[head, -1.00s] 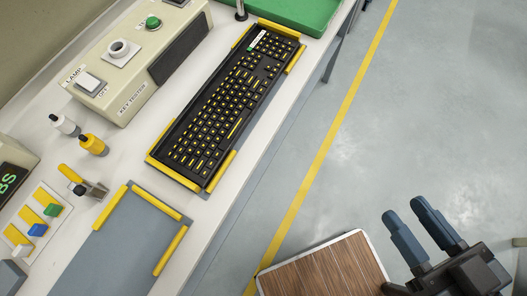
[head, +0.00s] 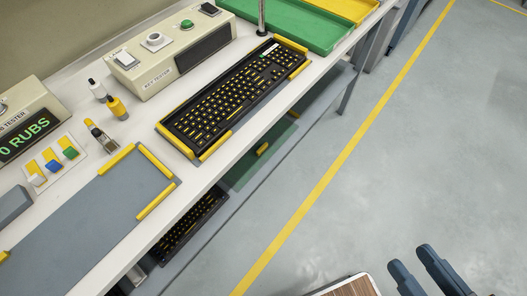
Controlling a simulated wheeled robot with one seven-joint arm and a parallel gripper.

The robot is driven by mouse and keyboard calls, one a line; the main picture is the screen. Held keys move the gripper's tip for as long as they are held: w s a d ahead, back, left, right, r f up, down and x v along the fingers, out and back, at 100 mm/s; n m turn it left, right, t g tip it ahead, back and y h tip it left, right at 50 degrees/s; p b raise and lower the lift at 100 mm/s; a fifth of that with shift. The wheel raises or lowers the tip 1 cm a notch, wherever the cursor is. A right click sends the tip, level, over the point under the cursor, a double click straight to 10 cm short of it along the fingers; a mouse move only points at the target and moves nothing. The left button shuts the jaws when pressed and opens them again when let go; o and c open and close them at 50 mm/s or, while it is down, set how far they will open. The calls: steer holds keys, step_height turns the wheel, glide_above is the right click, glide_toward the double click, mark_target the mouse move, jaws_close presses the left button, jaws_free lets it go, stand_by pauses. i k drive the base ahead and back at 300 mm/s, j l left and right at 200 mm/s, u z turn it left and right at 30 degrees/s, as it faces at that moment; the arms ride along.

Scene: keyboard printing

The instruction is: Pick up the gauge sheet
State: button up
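No gauge sheet can be made out with certainty in the head view. A white card (head: 72,175) with yellow strips and white, blue and green blocks lies on the bench at left; I cannot tell whether it is the sheet. My gripper (head: 412,260) is at the bottom right, over the floor and away from the bench. Its two blue fingers are apart with nothing visible between them. The rest of it is cut off by the picture edge.
A black keyboard (head: 235,95) sits between yellow guides on the bench, near a key tester (head: 175,60) and small bottles (head: 117,108). A grey mat (head: 90,225) is bare. A second keyboard (head: 190,228) lies on the lower shelf. The floor at right is clear.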

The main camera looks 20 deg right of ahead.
mark_target(247, 166)
steer(key=i+l+u, duration=0.1)
steer(key=u, duration=0.35)
steer(key=l+u, duration=0.1)
steer(key=u, duration=0.35)
steer(key=i+l+u, duration=0.1)
steer(key=u, duration=0.3)
steer(key=i+l+u, duration=0.1)
steer(key=l+u, duration=0.25)
steer(key=l, duration=0.55)
steer(key=l+u, duration=0.4)
steer(key=l, duration=1.05)
steer(key=k, duration=0.05)
